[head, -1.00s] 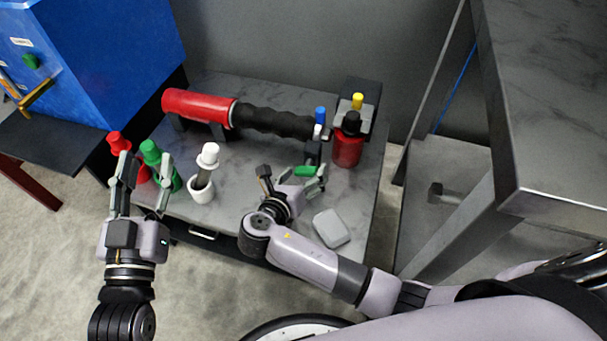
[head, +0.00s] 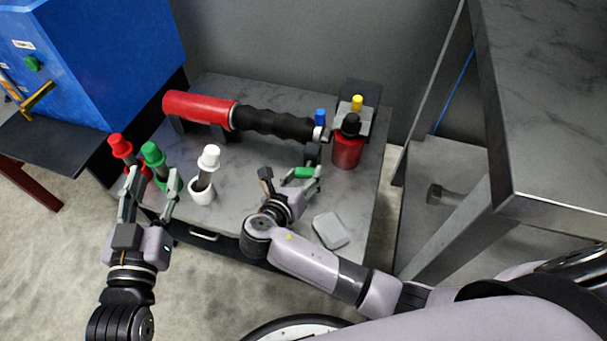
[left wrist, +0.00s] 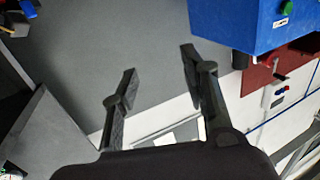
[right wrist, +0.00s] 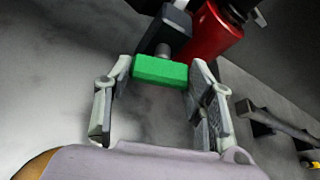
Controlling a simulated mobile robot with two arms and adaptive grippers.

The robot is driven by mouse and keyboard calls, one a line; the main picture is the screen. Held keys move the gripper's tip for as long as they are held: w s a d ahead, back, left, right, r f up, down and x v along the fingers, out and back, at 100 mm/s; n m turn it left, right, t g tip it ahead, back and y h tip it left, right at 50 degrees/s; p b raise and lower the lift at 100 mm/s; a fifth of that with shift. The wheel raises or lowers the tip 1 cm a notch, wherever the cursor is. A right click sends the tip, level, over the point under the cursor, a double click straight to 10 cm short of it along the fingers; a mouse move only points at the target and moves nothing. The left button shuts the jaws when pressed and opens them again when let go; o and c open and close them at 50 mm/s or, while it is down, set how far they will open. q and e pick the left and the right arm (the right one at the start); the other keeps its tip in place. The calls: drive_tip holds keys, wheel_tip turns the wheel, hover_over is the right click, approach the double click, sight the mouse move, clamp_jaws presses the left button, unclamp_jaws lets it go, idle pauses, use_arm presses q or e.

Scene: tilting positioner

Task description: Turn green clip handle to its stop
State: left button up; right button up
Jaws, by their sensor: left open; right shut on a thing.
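The green clip handle (head: 303,173) is a short green bar at the front of the dark clip, below the blue-capped piece (head: 320,117). In the right wrist view the handle (right wrist: 160,71) lies crosswise between the fingertips, with a grey stem and dark block behind it. My right gripper (head: 302,175) is shut on this handle; its fingers also show in the right wrist view (right wrist: 162,68). My left gripper (head: 152,180) is open and empty, in front of the red- and green-capped bottles. Its spread fingers also show in the left wrist view (left wrist: 159,66).
A red cylinder with black ribbed grip (head: 200,106) lies along the table's back (head: 245,185). A black-capped red bottle (head: 347,150) stands right of the clip. A white-capped bottle (head: 204,175) sits in a white cup. A grey block (head: 331,229) lies near the front right.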

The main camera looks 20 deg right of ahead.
drive_tip(key=shift+r+m+p, duration=0.15)
drive_tip(key=shift+m+p, duration=0.15)
drive_tip(key=shift+p, duration=0.4)
use_arm(q)
drive_tip(key=s+a+f+g+y+p, duration=0.1)
drive_tip(key=s+a+f+g, duration=0.1)
drive_tip(key=s+f+g, duration=0.3)
drive_tip(key=s+a+f+g+y, duration=0.1)
drive_tip(key=f+g, duration=0.2)
drive_tip(key=f, duration=0.3)
use_arm(e)
drive_tip(key=shift+y, duration=0.3)
drive_tip(key=shift+r+m+p, duration=0.1)
drive_tip(key=shift+m+p, duration=0.4)
drive_tip(key=shift+p, duration=0.45)
drive_tip(key=shift+d+m+t+y+p, duration=0.1)
drive_tip(key=shift+m+t+y+p, duration=0.3)
drive_tip(key=shift+p, duration=0.35)
use_arm(q)
drive_tip(key=s+a+f+g+y, duration=0.1)
drive_tip(key=s+a+f+g, duration=0.1)
drive_tip(key=s, duration=0.3)
drive_tip(key=s+a+f+g, duration=0.2)
drive_tip(key=s+g, duration=0.2)
drive_tip(key=s, duration=0.2)
drive_tip(key=shift+f+n+y, duration=0.15)
drive_tip(key=shift+n+y, duration=0.25)
use_arm(e)
drive_tip(key=shift+f, duration=0.2)
